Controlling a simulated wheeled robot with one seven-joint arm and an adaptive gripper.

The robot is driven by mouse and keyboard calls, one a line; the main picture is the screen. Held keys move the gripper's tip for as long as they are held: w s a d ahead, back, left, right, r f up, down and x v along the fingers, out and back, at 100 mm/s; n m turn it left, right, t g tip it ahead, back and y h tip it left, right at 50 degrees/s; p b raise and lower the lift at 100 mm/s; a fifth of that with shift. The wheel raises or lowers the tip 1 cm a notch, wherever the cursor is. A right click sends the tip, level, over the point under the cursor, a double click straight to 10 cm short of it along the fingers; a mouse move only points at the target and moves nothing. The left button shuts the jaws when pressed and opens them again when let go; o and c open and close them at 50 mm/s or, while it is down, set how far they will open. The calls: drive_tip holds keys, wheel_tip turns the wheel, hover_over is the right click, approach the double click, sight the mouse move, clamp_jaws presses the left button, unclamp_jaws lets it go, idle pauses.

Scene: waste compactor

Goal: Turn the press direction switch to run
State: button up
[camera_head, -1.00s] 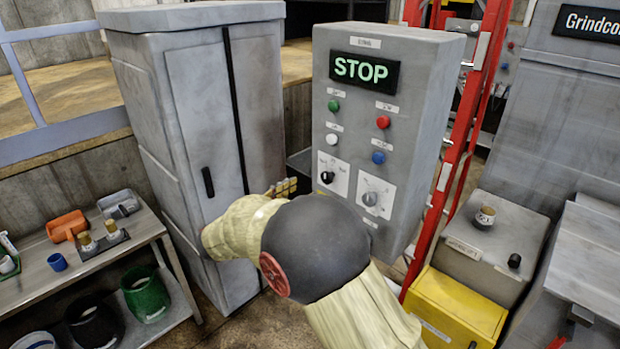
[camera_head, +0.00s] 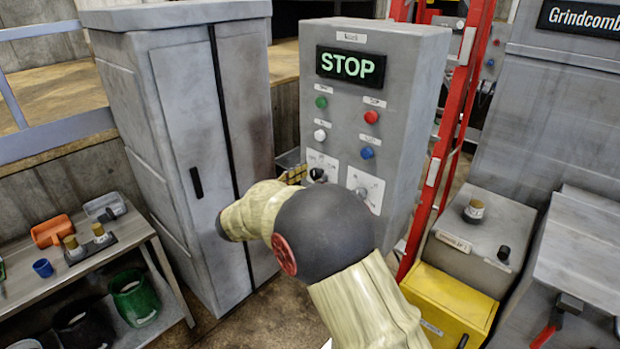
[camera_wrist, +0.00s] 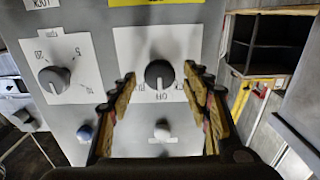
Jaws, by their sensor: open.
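The grey control box (camera_head: 420,80) shows a lit STOP display (camera_head: 350,66). Low on its face are a black rotary knob (camera_head: 317,174) and a grey dial knob (camera_head: 362,192), each on a white plate. The grey dial (camera_wrist: 55,80) lies left of the fingers. In the head view my arm hides most of the gripper.
Green, red, white and blue buttons (camera_head: 367,152) sit above the knobs. A tall grey cabinet (camera_head: 180,130) stands left of the box, a red ladder (camera_head: 455,130) right of it. A shelf table (camera_head: 95,262) is at lower left, a yellow bin (camera_head: 450,305) at lower right.

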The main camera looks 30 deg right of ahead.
drive_tip(key=shift+c, duration=0.8)
drive_tip(key=c, duration=1)
drive_tip(key=shift+m, duration=0.3)
drive_tip(key=m+b, duration=0.2)
drive_tip(key=m, duration=0.2)
drive_tip(key=shift+s+f+b, duration=0.15)
drive_tip(key=shift+b, duration=0.2)
drive_tip(key=shift+m+b, duration=1.7)
drive_tip(key=shift+m, duration=1)
drive_tip(key=o, duration=1)
